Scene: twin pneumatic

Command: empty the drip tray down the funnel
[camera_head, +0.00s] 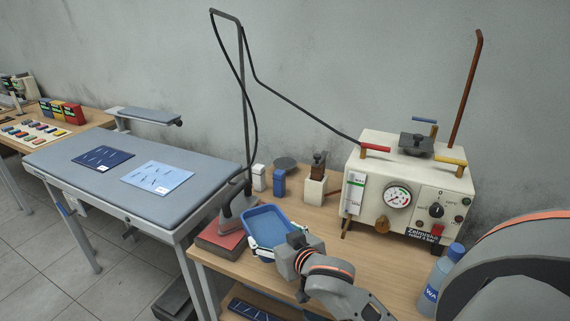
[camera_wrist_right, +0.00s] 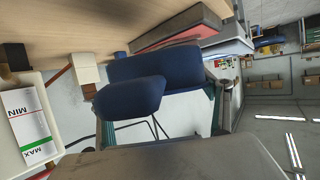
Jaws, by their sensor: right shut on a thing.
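The blue drip tray (camera_head: 267,224) is at the front left of the wooden table in the head view. It looks roughly level, and I cannot tell whether liquid is in it. My right gripper (camera_head: 270,243) is shut on its near side. The wrist view shows the blue tray (camera_wrist_right: 152,66) close up between the fingers of my right gripper (camera_wrist_right: 165,115). A dark, wide-topped piece, possibly the funnel (camera_head: 416,143), sits on top of the cream boiler (camera_head: 380,168), well to the right of the tray. My left gripper is not in view.
An iron stands on a red pad (camera_head: 215,241) just left of the tray. Small containers (camera_head: 280,183) and a dark round item (camera_head: 285,163) stand behind. A blue-capped bottle (camera_head: 440,272) is at right. Bare tabletop lies between tray and boiler. A padded board (camera_head: 110,185) is left.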

